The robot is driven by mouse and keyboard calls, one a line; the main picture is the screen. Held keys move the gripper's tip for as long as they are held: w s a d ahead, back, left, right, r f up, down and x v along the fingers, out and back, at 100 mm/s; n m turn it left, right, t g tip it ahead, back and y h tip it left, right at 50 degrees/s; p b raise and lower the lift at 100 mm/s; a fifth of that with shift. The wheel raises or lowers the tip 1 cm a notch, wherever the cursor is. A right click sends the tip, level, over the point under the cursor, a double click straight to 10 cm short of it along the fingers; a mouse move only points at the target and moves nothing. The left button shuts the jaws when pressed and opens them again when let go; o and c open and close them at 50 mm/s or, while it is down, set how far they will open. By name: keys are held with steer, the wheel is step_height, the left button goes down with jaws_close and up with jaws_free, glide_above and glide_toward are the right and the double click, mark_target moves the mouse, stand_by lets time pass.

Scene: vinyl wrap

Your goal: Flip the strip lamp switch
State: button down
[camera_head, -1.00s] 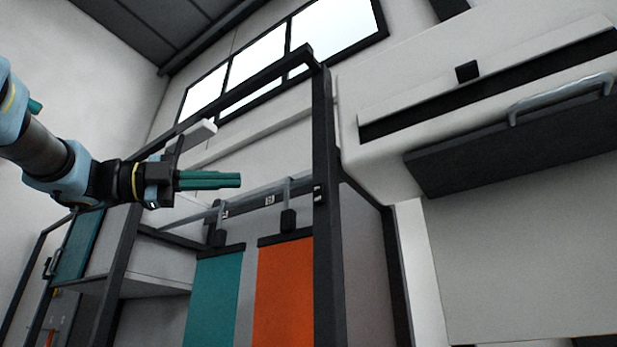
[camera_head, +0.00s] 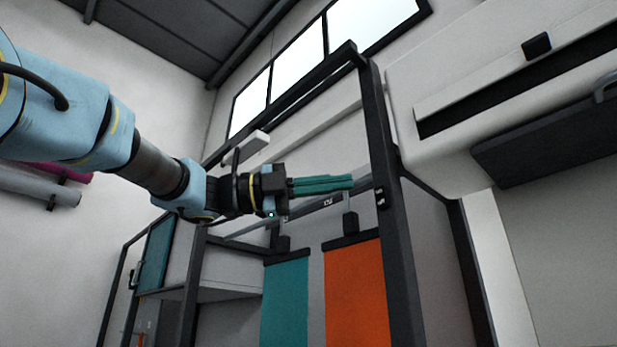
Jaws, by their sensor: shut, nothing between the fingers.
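The switch (camera_head: 380,197) is a small dark box with light marks on the dark upright post of the frame, right of centre. My gripper (camera_head: 350,182) has teal fingers that are shut with nothing between them. It points right toward the post, and its tips appear a little left of and above the switch in the picture. A gap shows between the tips and the post; the depth between them is hard to judge. A white bar-shaped piece (camera_head: 246,149) shows above my wrist; I cannot tell whether it is the strip lamp.
The dark frame post (camera_head: 396,240) stands right of my gripper. Teal (camera_head: 286,300) and orange (camera_head: 355,290) panels hang below it. A large white machine (camera_head: 450,130) with a dark flap fills the right. A shelf (camera_head: 230,290) is at lower left, and rolls (camera_head: 40,186) are on the left wall.

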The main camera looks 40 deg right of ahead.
mark_target(381, 197)
steer(key=shift+s+d+r+p, duration=0.2)
steer(key=shift+d+p, duration=0.3)
steer(key=shift+d, duration=0.4)
steer(key=shift+s+d+r+p, duration=0.1)
steer(key=shift+s+d+p, duration=0.3)
steer(key=shift+d, duration=0.5)
steer(key=shift+s+d+r+p, duration=0.15)
steer(key=shift+d+p, duration=0.4)
steer(key=shift+d, duration=0.35)
steer(key=shift+d+r, duration=0.1)
steer(key=shift+d, duration=0.2)
